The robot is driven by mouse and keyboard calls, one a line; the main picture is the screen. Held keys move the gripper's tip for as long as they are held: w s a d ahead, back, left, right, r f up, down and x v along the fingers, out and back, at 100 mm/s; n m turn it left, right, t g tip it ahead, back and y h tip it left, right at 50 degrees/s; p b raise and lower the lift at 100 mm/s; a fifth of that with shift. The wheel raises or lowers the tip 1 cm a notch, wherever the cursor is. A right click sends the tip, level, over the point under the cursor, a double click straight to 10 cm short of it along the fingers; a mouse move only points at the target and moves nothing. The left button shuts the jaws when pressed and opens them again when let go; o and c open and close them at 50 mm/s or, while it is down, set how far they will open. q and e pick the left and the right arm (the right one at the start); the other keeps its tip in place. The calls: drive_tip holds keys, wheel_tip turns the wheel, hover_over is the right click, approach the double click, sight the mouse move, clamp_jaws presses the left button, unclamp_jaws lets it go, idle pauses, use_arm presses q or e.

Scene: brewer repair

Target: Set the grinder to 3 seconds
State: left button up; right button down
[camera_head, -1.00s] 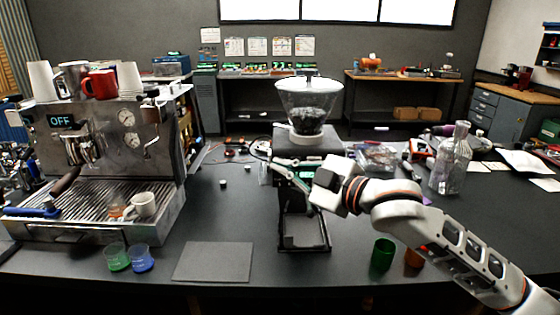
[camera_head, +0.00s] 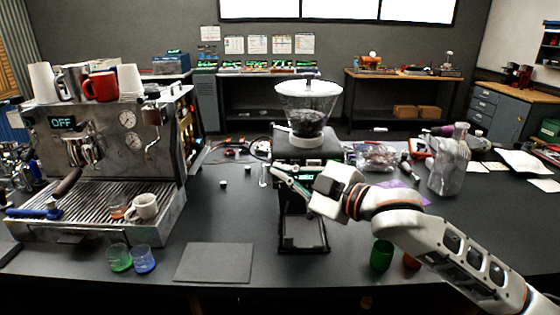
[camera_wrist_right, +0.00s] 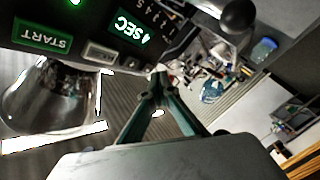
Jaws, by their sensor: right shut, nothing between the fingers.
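The grinder (camera_head: 308,145) stands at the middle of the table, with a clear hopper (camera_head: 305,103) of dark beans on top. My left gripper is out of view.
An espresso machine (camera_head: 100,150) reading OFF stands at the left, with cups on top and on its tray. Small green and blue cups and a dark mat (camera_head: 214,263) lie in front. A glass bottle (camera_head: 450,165) and a green cup (camera_head: 381,254) are at the right.

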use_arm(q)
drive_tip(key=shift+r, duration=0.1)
use_arm(e)
drive_tip(key=shift+s, duration=0.1)
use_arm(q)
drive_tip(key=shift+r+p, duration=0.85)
use_arm(e)
drive_tip(key=s, duration=0.5)
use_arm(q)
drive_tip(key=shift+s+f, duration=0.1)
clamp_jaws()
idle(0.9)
